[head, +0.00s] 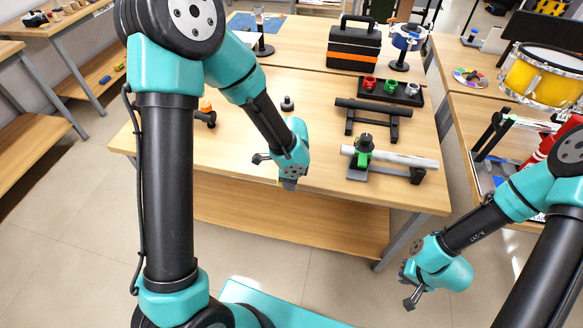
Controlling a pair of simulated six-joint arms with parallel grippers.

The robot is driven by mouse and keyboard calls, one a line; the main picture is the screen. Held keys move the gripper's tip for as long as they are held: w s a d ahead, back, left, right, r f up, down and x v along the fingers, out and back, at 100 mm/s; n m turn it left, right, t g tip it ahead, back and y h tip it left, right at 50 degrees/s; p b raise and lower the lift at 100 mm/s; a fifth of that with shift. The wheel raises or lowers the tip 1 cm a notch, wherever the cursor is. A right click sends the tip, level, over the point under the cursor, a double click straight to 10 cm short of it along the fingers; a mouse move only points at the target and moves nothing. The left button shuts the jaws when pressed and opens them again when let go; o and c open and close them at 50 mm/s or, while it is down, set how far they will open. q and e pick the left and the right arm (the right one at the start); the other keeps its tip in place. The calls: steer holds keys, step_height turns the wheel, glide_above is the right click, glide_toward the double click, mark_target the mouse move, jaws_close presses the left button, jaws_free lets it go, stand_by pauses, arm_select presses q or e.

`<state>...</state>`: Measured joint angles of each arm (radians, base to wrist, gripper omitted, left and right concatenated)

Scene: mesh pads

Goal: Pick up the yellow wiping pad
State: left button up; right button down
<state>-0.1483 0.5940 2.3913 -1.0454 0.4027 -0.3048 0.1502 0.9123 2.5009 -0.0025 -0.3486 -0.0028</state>
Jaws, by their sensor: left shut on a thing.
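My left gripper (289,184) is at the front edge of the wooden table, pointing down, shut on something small. A thin yellowish sliver, which I take to be the yellow wiping pad (281,181), shows at its fingertips. The rest of the pad is hidden behind the gripper, and I cannot tell whether it touches the tabletop. My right gripper (411,300) hangs low in front of the table at the right, away from the tabletop. Its fingers are too small and dark to tell their opening.
On the table (240,165) stand a green-clamped holder with a pale tube (405,160), a black bar on a stand (372,106), a tray of coloured cups (410,96), a toolbox (354,48) and an orange-black tool (206,112). The front left tabletop is clear.

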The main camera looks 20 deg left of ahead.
arm_select(q)
steer(key=shift+s+d, duration=0.1)
steer(key=shift+s, duration=0.15)
steer(key=o, duration=0.4)
steer(key=shift+c, duration=0.2)
steer(key=c, duration=0.3)
steer(key=shift+w+r, duration=0.1)
steer(key=shift+w, duration=0.05)
steer(key=w+a+r+n, duration=0.3)
steer(key=a+r+n, duration=0.1)
steer(key=a+n, duration=0.2)
steer(key=w+a+r+n, duration=0.3)
steer(key=a+r+n, duration=0.1)
steer(key=a+n, duration=0.2)
steer(key=w+a+r+n, duration=0.2)
steer(key=a+r+n, duration=0.2)
steer(key=a, duration=0.4)
steer(key=shift+w+r+n, duration=0.1)
steer(key=shift+w+n, duration=0.3)
steer(key=shift+n, duration=0.5)
steer(key=shift+d, duration=0.1)
